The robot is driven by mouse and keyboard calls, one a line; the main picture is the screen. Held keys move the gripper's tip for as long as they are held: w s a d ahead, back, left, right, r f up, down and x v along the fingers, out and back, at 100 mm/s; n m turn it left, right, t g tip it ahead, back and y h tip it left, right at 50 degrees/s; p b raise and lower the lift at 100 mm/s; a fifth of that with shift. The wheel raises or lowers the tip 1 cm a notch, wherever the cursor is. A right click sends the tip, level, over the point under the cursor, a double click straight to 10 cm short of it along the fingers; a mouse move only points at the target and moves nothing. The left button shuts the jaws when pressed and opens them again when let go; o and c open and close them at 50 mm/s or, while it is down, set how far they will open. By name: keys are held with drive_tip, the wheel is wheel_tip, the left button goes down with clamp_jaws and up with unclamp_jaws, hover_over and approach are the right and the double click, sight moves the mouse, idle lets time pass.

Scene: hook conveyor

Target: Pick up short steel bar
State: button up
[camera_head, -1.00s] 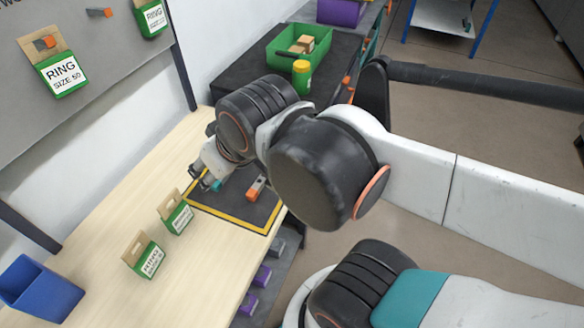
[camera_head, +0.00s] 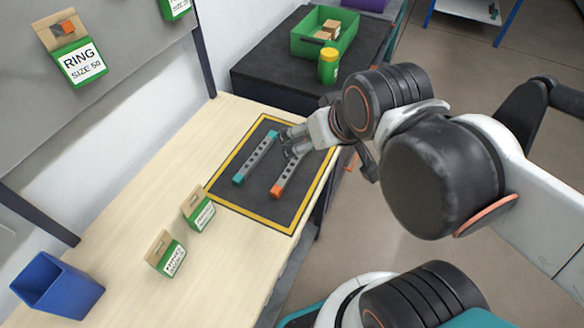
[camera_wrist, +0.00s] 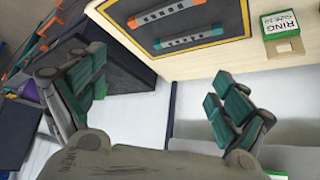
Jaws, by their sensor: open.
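Two perforated grey bars lie apart on a dark mat with a yellow border (camera_head: 228,192). One bar has teal ends (camera_head: 257,158); the wrist view shows it too (camera_wrist: 185,41). The other has orange ends (camera_head: 287,177) and is also in the wrist view (camera_wrist: 160,13). I cannot tell surely which is the short one. My gripper (camera_head: 290,143) is open and empty. In the head view it overlaps the far part of the orange-ended bar. In the wrist view, its teal fingers (camera_wrist: 155,92) are spread wide, with both bars beyond them.
Two green-labelled boxes (camera_head: 197,208) (camera_head: 167,254) and a blue bin (camera_head: 58,287) stand on the wooden table (camera_head: 130,190). A green crate (camera_head: 325,32) and a yellow-green bottle (camera_head: 327,68) stand on the dark surface behind. A grey panel borders the left.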

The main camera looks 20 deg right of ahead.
drive_tip(key=shift+w, duration=0.1)
drive_tip(key=c, duration=0.9)
drive_tip(key=shift+w+r+m, duration=0.1)
drive_tip(key=shift+w+m, duration=0.2)
drive_tip(key=c, duration=0.3)
drive_tip(key=m+g+b, duration=0.4)
drive_tip(key=m+g, duration=0.3)
drive_tip(key=m, duration=0.2)
hover_over(292, 167)
drive_tip(key=w+d, duration=0.4)
drive_tip(key=f, duration=1.8)
drive_tip(key=shift+s+d+f, duration=0.1)
drive_tip(key=shift+s+f, duration=0.15)
drive_tip(key=shift+f, duration=0.15)
drive_tip(key=shift+a+f+b, duration=0.15)
drive_tip(key=shift+f+b, duration=0.4)
drive_tip(key=shift+f, duration=0.75)
drive_tip(key=shift+a+f+b, duration=0.15)
drive_tip(key=shift+f+b, duration=0.4)
drive_tip(key=shift+f, duration=0.75)
